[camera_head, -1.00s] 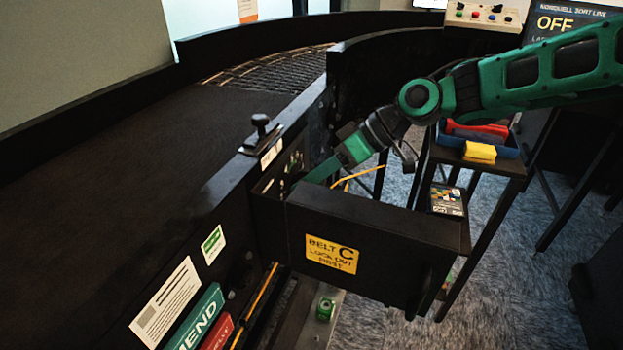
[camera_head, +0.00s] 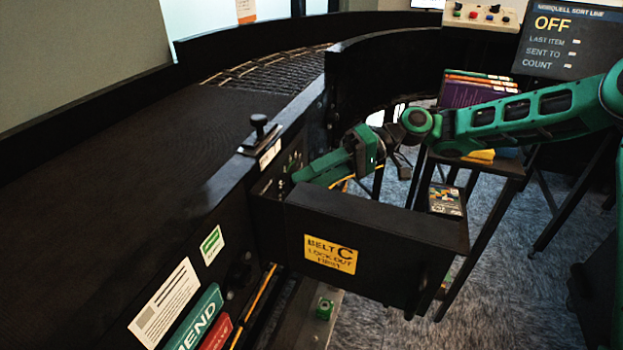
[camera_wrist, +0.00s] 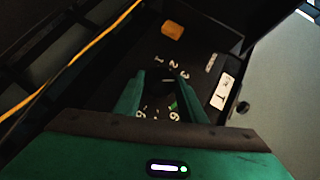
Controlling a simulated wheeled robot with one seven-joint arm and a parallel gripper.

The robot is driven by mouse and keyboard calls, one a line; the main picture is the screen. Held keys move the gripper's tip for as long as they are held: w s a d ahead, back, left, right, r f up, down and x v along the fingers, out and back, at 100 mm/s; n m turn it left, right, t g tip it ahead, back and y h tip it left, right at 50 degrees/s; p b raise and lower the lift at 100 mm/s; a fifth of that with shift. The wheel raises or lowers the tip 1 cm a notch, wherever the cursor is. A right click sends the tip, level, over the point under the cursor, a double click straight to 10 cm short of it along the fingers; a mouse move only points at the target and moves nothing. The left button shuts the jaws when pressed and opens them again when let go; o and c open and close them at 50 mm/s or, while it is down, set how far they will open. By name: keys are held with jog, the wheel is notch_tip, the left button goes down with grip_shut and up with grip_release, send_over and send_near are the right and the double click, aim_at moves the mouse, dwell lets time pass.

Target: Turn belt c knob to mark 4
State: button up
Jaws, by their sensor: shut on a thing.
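The belt C box (camera_head: 375,232) is black, with a yellow label reading "BELT C LOCK OUT FIRST" on its front panel. My gripper (camera_head: 298,177) reaches into it from the right, behind that panel. In the wrist view, my gripper (camera_wrist: 163,84) has its two green fingers on either side of the small dark knob (camera_wrist: 167,79) and is shut on it. White numerals ring the knob on the dark dial plate (camera_wrist: 200,75); 1, 2, 3 and 6 can be read. The fingers cover part of the ring, so the mark 4 and the knob's setting cannot be told.
A yellow rod (camera_wrist: 70,68) crosses the wrist view's upper left. A yellow-orange block (camera_wrist: 172,31) sits near the dial. A black handle (camera_head: 259,128) stands on the conveyor's side wall. A dark stand (camera_head: 480,168) with books is behind the box. The screen (camera_head: 565,40) reads OFF.

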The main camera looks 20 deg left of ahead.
jog(key=shift+w+f+m, duration=0.15)
jog(key=shift+w+m, duration=0.15)
jog(key=shift+w, duration=0.05)
jog(key=o, duration=1.1)
jog(key=shift+c, duration=0.2)
jog(key=shift+s, duration=0.1)
jog(key=shift+d, duration=0.1)
jog(key=v, duration=1)
jog(key=shift+w+d, duration=0.3)
jog(key=shift+w, duration=0.1)
jog(key=shift+f, duration=0.2)
